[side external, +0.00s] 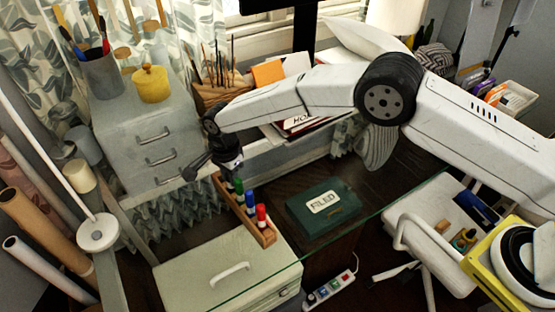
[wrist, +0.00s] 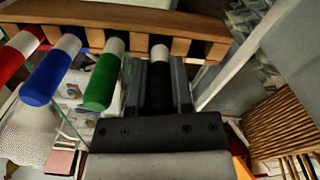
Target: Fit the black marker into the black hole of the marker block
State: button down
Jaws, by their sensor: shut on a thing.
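The wooden marker block (side external: 268,237) stands in the middle of the side view, on or over the glass desk edge. It holds a green marker (side external: 239,186), a blue marker (side external: 250,199) and a red marker (side external: 261,212) in a row. My gripper (side external: 231,165) is at the far end of this row, next to the green marker. In the wrist view my gripper (wrist: 159,88) is shut on the black marker (wrist: 159,53), whose white band points at the block's end slot. I cannot tell whether its tip is inside the hole, which is hidden.
A green box labelled FILED (side external: 324,205) lies right of the block. A pale case (side external: 225,278) is in front, and a grey drawer cabinet (side external: 150,130) stands behind left. The neighbouring green marker is close beside my fingers.

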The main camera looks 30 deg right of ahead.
jog(key=shift+f, duration=0.2)
jog(key=c, duration=0.8)
grip_release()
jog(key=shift+r, duration=0.1)
notch_tip(320, 180, up, 12)
jog(key=shift+r, duration=0.15)
dwell(0.4)
